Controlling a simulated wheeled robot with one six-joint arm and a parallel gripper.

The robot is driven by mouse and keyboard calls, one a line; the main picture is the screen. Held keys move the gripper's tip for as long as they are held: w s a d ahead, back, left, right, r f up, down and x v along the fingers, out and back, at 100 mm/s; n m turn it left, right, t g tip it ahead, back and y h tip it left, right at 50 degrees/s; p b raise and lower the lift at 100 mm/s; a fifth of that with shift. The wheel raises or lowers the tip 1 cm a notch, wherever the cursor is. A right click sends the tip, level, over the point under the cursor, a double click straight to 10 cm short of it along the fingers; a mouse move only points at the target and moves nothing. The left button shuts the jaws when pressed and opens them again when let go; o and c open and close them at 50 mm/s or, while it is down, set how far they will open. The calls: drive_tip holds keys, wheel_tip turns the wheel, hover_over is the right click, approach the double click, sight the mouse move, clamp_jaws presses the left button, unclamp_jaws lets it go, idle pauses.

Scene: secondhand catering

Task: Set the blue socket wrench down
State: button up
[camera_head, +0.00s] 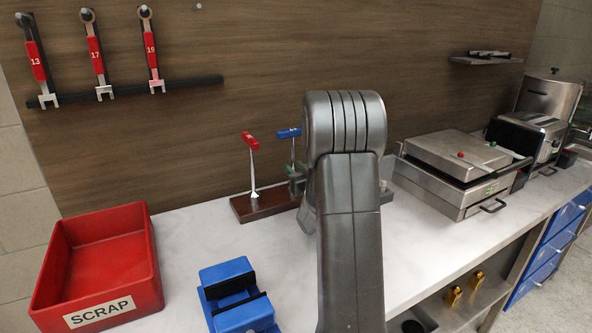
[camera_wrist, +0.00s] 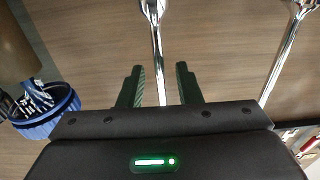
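The blue socket wrench (camera_head: 288,133) stands upright at the wooden rack (camera_head: 255,206), with its blue T-handle on top. Its lower end is hidden behind my arm and gripper. My gripper (camera_head: 297,182) is beside its shaft, partly hidden by my arm. In the wrist view my gripper (camera_wrist: 159,88) has its two green fingers apart, with a chrome shaft (camera_wrist: 158,50) between them and a visible gap on each side. A red T-handle wrench (camera_head: 251,141) stands on the rack to the left.
A red SCRAP bin (camera_head: 100,312) stands at the left and a blue vise-like block (camera_head: 243,312) at the front. A contact grill (camera_head: 450,160) is on the right. Wrenches (camera_head: 98,62) hang on the wall. The white counter (camera_head: 190,245) is clear between bin and rack.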

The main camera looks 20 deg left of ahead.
drive_tip(key=shift+r, duration=0.1)
drive_tip(key=shift+r+p, duration=0.25)
drive_tip(key=shift+p, duration=0.15)
drive_tip(key=b+v, duration=0.2)
drive_tip(key=v, duration=1)
drive_tip(key=shift+o, duration=0.2)
drive_tip(key=shift+w+f, duration=0.1)
drive_tip(key=shift+f, duration=0.05)
